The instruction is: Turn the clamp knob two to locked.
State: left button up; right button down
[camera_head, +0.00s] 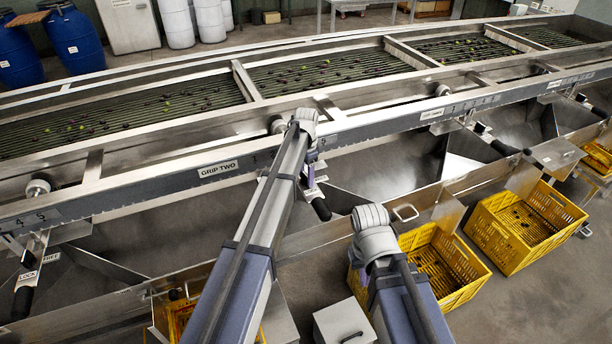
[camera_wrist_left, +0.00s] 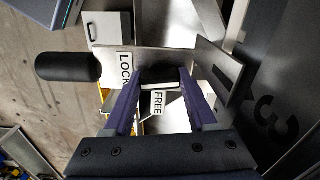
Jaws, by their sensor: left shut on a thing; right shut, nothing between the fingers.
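The clamp knob two, a dark part (camera_wrist_left: 158,74), sits between the fingertips of my left gripper (camera_wrist_left: 160,82) in the left wrist view, partly hidden by them. The gripper is shut on it. A LOCK label (camera_wrist_left: 125,70) is left of it and a FREE label (camera_wrist_left: 158,103) is below, between the fingers. A black handle (camera_wrist_left: 68,67) sticks out to the left. In the head view my left gripper (camera_head: 311,160) is below the rail, right of the GRIP TWO label (camera_head: 218,168), mostly hidden by its arm. My right gripper (camera_head: 355,277) is shut, largely hidden behind its wrist.
The long metal rail (camera_head: 370,128) and roller beds (camera_head: 330,72) run behind my arms. Another black clamp handle (camera_head: 24,300) hangs at the lower left. Yellow crates (camera_head: 505,255) stand on the floor at right. A grey box (camera_head: 343,325) is between my arms.

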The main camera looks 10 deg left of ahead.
aim_at(306, 175)
pick_arm(q)
jog(key=shift+m, duration=0.9)
jog(key=o, duration=1.4)
jog(key=shift+c, duration=0.2)
notch_tip(306, 175, up, 8)
jog(key=p, duration=0.8)
jog(key=shift+f, duration=0.1)
